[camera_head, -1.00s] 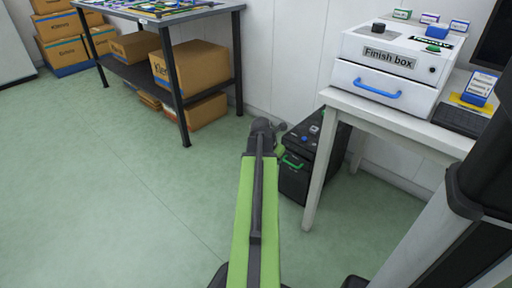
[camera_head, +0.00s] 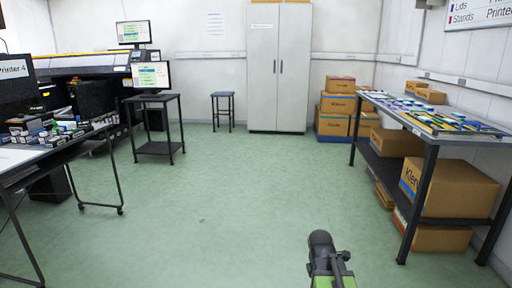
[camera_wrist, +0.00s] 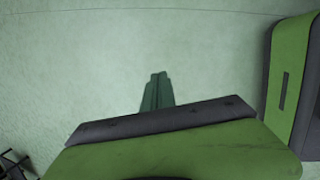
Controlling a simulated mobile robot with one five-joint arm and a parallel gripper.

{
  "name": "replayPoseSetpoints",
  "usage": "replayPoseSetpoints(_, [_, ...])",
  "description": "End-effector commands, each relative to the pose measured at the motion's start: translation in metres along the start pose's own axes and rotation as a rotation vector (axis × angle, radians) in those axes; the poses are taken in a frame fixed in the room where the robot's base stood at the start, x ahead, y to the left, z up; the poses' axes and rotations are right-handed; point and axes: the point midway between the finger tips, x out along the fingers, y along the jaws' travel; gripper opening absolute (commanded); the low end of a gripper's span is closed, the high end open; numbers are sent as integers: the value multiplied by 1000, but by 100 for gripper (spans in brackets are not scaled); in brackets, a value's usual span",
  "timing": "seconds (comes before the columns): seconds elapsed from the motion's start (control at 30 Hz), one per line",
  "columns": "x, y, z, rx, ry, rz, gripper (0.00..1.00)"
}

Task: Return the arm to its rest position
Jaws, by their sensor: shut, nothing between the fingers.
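My arm (camera_head: 333,279) shows at the bottom of the head view, right of the middle, as a green link with a dark rounded joint over the floor. In the wrist view my gripper (camera_wrist: 157,88) shows as a narrow dark green pair of fingers, close together, beyond a dark bar and a green body part of mine. The fingers are shut with nothing between them. Only bare floor shows beyond them. The gripper itself cannot be made out in the head view.
A shelf table (camera_head: 427,143) with boxes below stands at the right. A desk (camera_head: 75,148) with ink boxes stands at the left. A small black stand (camera_head: 158,149), a stool (camera_head: 222,95) and a cabinet (camera_head: 279,70) are at the back. The middle floor (camera_head: 225,205) is clear.

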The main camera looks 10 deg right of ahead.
Motion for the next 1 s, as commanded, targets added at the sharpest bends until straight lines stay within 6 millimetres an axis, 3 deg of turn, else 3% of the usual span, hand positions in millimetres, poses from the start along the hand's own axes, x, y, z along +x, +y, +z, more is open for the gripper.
replayPoseSetpoints(0.03, [-18,2,-46,91,38,-10,0])
replayPoseSetpoints(0.1, [-31,-5,-95,295,80,-47,0])
replayPoseSetpoints(0.17, [-38,-13,-121,481,99,-87,0])
replayPoseSetpoints(0.23, [-40,-23,-134,695,105,-135,0])
replayPoseSetpoints(0.4, [-43,-40,-142,1142,80,-232,0])
replayPoseSetpoints(0.63, [-50,-49,-145,1612,5,-303,0])
replayPoseSetpoints(0.7, [-83,-42,-139,1599,7,-301,0])
replayPoseSetpoints(0.87, [-130,-34,-130,1596,8,-300,0])
replayPoseSetpoints(1.0, [-181,-24,-119,1595,9,-300,0])
